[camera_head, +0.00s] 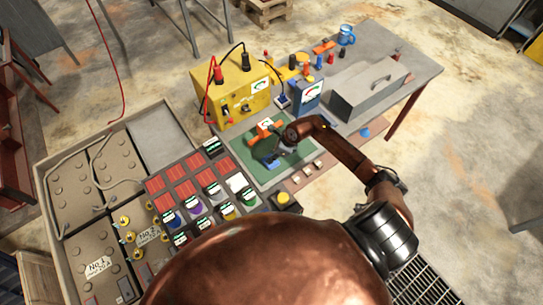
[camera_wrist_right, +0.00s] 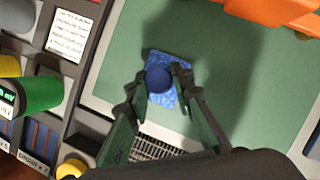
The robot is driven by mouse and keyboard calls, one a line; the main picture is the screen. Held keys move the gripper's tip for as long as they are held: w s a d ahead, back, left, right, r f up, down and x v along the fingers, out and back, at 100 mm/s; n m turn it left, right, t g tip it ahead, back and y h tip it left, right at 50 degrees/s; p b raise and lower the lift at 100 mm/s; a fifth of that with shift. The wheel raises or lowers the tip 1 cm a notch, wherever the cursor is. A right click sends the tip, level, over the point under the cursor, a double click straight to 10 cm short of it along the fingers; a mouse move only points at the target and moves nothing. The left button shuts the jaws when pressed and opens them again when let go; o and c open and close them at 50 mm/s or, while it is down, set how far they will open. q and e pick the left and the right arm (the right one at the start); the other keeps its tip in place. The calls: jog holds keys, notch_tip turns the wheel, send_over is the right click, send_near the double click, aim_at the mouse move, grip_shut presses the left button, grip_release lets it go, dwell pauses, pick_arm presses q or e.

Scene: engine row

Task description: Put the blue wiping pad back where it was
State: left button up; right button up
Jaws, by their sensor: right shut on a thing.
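The blue wiping pad (camera_wrist_right: 168,92) has a round dark blue knob on top and shows in the right wrist view over the green mat (camera_wrist_right: 235,60). My right gripper (camera_wrist_right: 157,80) is shut on the knob, one finger on each side. In the head view the right gripper (camera_head: 270,158) is over the green mat (camera_head: 243,152), and its hand mostly hides the pad. I cannot tell whether the pad touches the mat or hangs just above it. My left gripper is not in view.
An orange object (camera_head: 265,127) lies at the mat's far edge. Behind stand a yellow box with cables (camera_head: 240,90), a blue meter (camera_head: 305,95) and a grey toolbox (camera_head: 368,88). Left of the mat is a tray with red blocks (camera_head: 178,172) and several coloured cylinders.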

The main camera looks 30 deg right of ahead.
jog(key=shift+f, duration=0.2)
jog(key=o, duration=1)
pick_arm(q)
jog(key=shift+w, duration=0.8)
pick_arm(e)
jog(key=shift+r, duration=0.2)
jog(key=shift+d+r, duration=0.15)
jog(key=shift+r, duration=0.1)
pick_arm(q)
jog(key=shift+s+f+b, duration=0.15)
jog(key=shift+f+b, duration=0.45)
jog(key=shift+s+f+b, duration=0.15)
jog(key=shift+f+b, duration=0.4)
jog(key=shift+b, duration=0.05)
pick_arm(e)
jog(key=v, duration=1.1)
jog(key=shift+s+r, duration=0.15)
jog(key=shift+r, duration=0.05)
